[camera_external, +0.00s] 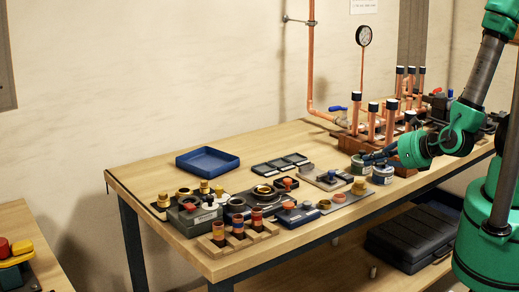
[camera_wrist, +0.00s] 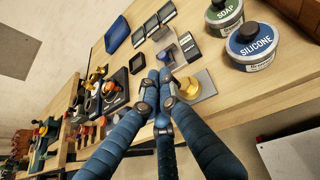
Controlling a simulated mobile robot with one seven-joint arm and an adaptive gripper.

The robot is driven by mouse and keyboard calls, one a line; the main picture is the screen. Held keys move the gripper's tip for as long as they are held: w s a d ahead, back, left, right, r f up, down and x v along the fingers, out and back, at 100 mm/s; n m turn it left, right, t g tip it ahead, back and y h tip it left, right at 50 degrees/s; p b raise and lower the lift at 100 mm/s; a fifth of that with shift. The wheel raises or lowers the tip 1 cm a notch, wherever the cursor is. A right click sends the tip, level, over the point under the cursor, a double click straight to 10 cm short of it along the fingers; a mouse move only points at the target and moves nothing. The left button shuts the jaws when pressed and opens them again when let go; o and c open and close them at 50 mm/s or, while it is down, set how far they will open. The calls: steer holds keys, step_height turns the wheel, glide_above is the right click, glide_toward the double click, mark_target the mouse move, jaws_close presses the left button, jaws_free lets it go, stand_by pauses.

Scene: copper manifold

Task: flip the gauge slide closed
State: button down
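No part is labelled as the gauge slide, so I cannot tell for certain which it is. A small light plate carrying a blue piece (camera_external: 332,176) lies near the middle of the bench. In the wrist view a grey plate with a blue part (camera_wrist: 167,56) lies just beyond my fingertips. A brass knob (camera_external: 359,186) on a grey plate stands beside it and also shows in the wrist view (camera_wrist: 188,87). My gripper (camera_external: 367,158) is above the bench by the tins. Its dark blue fingers (camera_wrist: 160,76) come together at the tips, with nothing seen held.
The silicone tin (camera_wrist: 252,45) and soap tin (camera_wrist: 224,16) stand close to my gripper. Copper pipes (camera_external: 391,120) rise behind it. A blue tray (camera_external: 207,160), dark flat cases (camera_external: 280,164) and coloured pots in a wooden rack (camera_external: 238,236) occupy the left. Bare wood lies right of the tray.

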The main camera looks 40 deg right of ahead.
steer(key=shift+f, duration=1.6)
steer(key=shift+w, duration=0.15)
steer(key=shift+b+x, duration=1.15)
steer(key=shift+x, duration=3)
steer(key=shift+w+f, duration=0.35)
steer(key=shift+w, duration=0.25)
steer(key=shift+w, duration=0.1)
steer(key=shift+w+b, duration=1.2)
steer(key=shift+w, duration=1.5)
steer(key=shift+s+r, duration=0.1)
steer(key=shift+s, duration=0.05)
